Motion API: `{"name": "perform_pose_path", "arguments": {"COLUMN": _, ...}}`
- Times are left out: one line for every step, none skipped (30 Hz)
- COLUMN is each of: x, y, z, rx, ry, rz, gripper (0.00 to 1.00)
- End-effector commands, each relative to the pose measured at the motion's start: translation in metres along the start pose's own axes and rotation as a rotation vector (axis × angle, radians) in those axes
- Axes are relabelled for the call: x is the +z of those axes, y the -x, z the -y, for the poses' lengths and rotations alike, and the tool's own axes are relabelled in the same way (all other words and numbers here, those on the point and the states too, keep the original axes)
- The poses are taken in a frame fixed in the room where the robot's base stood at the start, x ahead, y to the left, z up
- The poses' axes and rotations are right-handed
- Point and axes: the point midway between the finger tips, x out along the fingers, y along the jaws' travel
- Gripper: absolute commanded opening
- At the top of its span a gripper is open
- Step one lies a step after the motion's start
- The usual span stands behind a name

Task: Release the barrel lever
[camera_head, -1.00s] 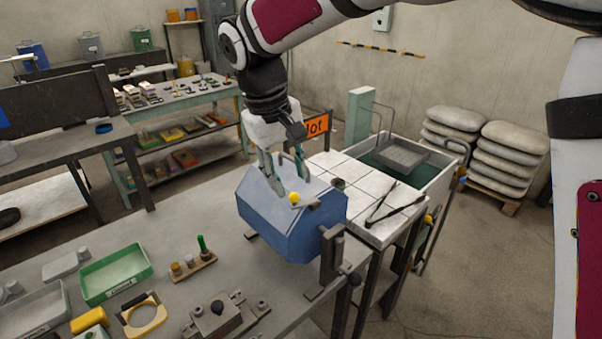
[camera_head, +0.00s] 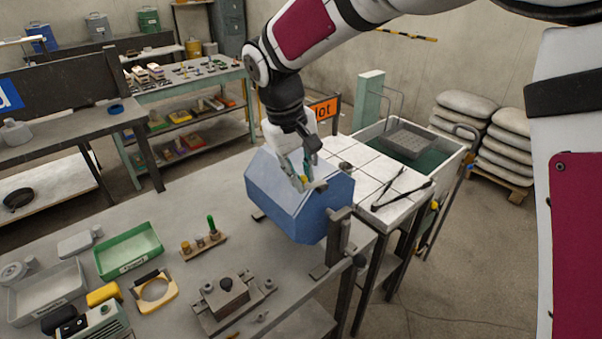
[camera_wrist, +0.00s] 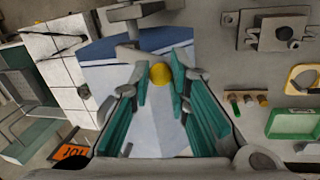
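The blue, many-sided barrel (camera_head: 283,199) sits in its stand on the grey workbench. Its lever has a yellow knob (camera_head: 303,179) on the upper face, partly hidden by my fingers in the head view. The knob shows clearly in the wrist view (camera_wrist: 160,74), with a grey lever bar (camera_wrist: 128,55) beside it. My gripper (camera_head: 301,182) is down at the barrel's upper face. In the wrist view, the green fingers of my gripper (camera_wrist: 160,68) stand apart on either side of the knob. A narrow gap seems to show on each side; contact is not clear.
A white tiled table with black tongs (camera_head: 403,194) stands right of the barrel, with a water tank (camera_head: 440,172) behind it. A green tray (camera_head: 128,252), a small peg rack (camera_head: 203,245) and a grey fixture (camera_head: 226,297) lie left and in front on the bench.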

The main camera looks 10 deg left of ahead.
Motion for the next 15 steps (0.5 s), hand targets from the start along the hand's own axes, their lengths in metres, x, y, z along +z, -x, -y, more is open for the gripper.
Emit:
{"name": "perform_pose_path", "arguments": {"x": 0.000, "y": 0.000, "z": 0.000, "rx": -0.001, "ry": 0.001, "rz": 0.000, "gripper": 0.00}}
{"name": "perform_pose_path", "arguments": {"x": 0.000, "y": 0.000, "z": 0.000, "rx": -0.001, "ry": 0.004, "rz": -0.001, "gripper": 0.00}}
{"name": "perform_pose_path", "arguments": {"x": 0.001, "y": 0.000, "z": 0.001, "rx": 0.000, "ry": 0.015, "rz": -0.003, "gripper": 0.00}}
{"name": "perform_pose_path", "arguments": {"x": 0.002, "y": 0.000, "z": 0.001, "rx": 0.000, "ry": 0.029, "rz": -0.005, "gripper": 0.00}}
{"name": "perform_pose_path", "arguments": {"x": 0.003, "y": 0.001, "z": 0.000, "rx": 0.000, "ry": 0.046, "rz": -0.008, "gripper": 0.00}}
{"name": "perform_pose_path", "arguments": {"x": 0.005, "y": 0.001, "z": 0.000, "rx": 0.000, "ry": 0.078, "rz": -0.014, "gripper": 0.00}}
{"name": "perform_pose_path", "arguments": {"x": 0.006, "y": 0.001, "z": 0.000, "rx": 0.001, "ry": 0.106, "rz": -0.019, "gripper": 0.00}}
{"name": "perform_pose_path", "arguments": {"x": 0.008, "y": 0.001, "z": 0.000, "rx": 0.001, "ry": 0.135, "rz": -0.025, "gripper": 0.00}}
{"name": "perform_pose_path", "arguments": {"x": 0.010, "y": 0.001, "z": 0.001, "rx": 0.001, "ry": 0.175, "rz": -0.033, "gripper": 0.00}}
{"name": "perform_pose_path", "arguments": {"x": 0.011, "y": 0.001, "z": 0.001, "rx": 0.000, "ry": 0.204, "rz": -0.039, "gripper": 0.00}}
{"name": "perform_pose_path", "arguments": {"x": 0.012, "y": 0.001, "z": 0.001, "rx": 0.000, "ry": 0.231, "rz": -0.044, "gripper": 0.00}}
{"name": "perform_pose_path", "arguments": {"x": 0.014, "y": 0.001, "z": 0.000, "rx": 0.000, "ry": 0.263, "rz": -0.050, "gripper": 0.00}}
{"name": "perform_pose_path", "arguments": {"x": 0.015, "y": 0.000, "z": 0.000, "rx": 0.000, "ry": 0.283, "rz": -0.054, "gripper": 0.00}}
{"name": "perform_pose_path", "arguments": {"x": 0.015, "y": 0.000, "z": 0.000, "rx": 0.000, "ry": 0.302, "rz": -0.058, "gripper": 0.00}}
{"name": "perform_pose_path", "arguments": {"x": 0.016, "y": 0.000, "z": 0.000, "rx": 0.001, "ry": 0.324, "rz": -0.062, "gripper": 0.00}}
